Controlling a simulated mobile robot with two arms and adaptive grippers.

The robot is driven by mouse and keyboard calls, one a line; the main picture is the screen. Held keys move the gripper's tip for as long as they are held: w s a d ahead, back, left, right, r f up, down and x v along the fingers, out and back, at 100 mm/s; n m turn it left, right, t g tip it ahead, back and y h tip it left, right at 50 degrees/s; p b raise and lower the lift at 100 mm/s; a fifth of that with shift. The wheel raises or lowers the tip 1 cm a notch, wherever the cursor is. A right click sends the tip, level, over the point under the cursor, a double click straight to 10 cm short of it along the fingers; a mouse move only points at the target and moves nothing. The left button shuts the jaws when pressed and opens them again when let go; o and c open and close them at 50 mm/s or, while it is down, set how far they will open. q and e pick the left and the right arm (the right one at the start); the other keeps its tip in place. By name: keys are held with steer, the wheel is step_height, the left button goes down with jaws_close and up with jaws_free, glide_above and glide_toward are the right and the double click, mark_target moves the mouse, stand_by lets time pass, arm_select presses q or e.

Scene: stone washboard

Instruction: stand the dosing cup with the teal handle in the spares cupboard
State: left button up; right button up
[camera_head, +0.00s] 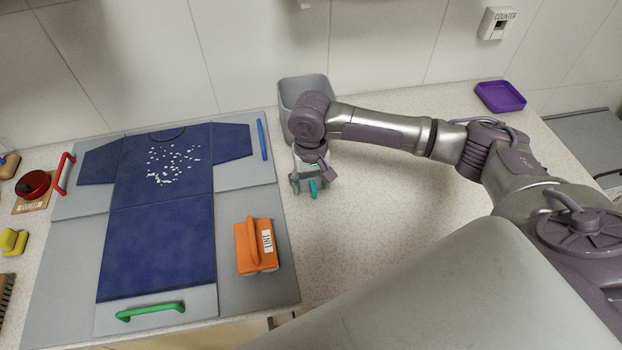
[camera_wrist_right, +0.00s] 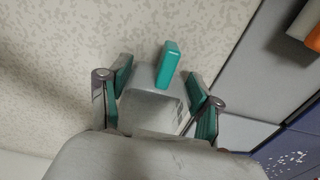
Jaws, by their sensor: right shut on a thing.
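The dosing cup is a pale grey cup (camera_wrist_right: 155,108) with a teal handle (camera_wrist_right: 167,65). My right gripper (camera_wrist_right: 158,100) is shut on it, with a finger on either side of the cup body, and the handle sticks out between them. In the head view, the right gripper (camera_head: 308,182) points down over the counter just right of the grey folding board, and the teal handle (camera_head: 313,188) shows at its tips. Most of the cup is hidden there, and I cannot tell whether it touches the counter. My left gripper and the spares cupboard are not visible.
A grey bin (camera_head: 292,89) stands behind the right gripper against the wall. The folding board (camera_head: 258,196) carries a blue shirt (camera_head: 155,235) with white flecks and an orange block (camera_head: 248,250). A purple tray (camera_head: 500,97) sits back right. The counter (camera_head: 385,200) between is clear.

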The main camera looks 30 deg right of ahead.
steer(key=shift+f, duration=0.15)
steer(key=o, duration=0.8)
